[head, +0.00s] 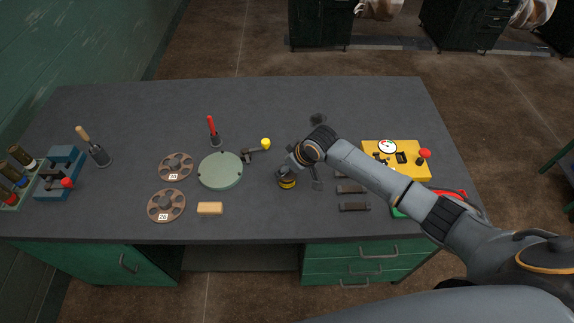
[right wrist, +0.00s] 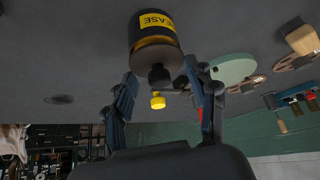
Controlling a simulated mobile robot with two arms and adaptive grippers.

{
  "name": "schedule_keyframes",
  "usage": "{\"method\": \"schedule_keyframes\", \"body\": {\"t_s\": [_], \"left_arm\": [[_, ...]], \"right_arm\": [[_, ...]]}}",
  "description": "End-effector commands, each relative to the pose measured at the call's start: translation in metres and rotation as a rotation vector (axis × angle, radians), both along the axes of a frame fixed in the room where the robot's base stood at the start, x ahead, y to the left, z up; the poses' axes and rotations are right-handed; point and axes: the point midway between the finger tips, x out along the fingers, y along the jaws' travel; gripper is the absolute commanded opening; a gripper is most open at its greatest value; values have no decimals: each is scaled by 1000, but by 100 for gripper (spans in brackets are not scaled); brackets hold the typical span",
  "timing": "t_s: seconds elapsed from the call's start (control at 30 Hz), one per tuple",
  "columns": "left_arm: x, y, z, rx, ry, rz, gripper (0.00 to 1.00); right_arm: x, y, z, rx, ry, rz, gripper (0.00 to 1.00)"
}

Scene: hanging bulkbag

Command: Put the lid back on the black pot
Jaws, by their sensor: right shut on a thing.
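The black pot (head: 287,183) with a yellow band stands on the bench beneath my right gripper (head: 295,167). In the right wrist view the pot (right wrist: 152,22) shows upside down, with part of a yellow label. A dark lid (right wrist: 155,53) with a black knob (right wrist: 158,76) is in line with the pot's top. My right gripper (right wrist: 159,72) is shut on the lid, a finger on either side. Whether the lid is seated or slightly above the rim, I cannot tell. My left gripper is not in view.
A round green plate (head: 220,171) and a yellow-knobbed lever (head: 256,149) lie left of the pot. Dark bars (head: 353,207) and a yellow box (head: 397,158) with a gauge lie right. A wooden block (head: 210,208) and reels (head: 167,206) stand further left.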

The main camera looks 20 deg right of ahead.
Motion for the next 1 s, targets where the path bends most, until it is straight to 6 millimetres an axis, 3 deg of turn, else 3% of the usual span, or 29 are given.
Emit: {"method": "schedule_keyframes", "body": {"t_s": [1.0], "left_arm": [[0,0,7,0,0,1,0]], "right_arm": [[0,0,-2,0,0,0,35]]}}
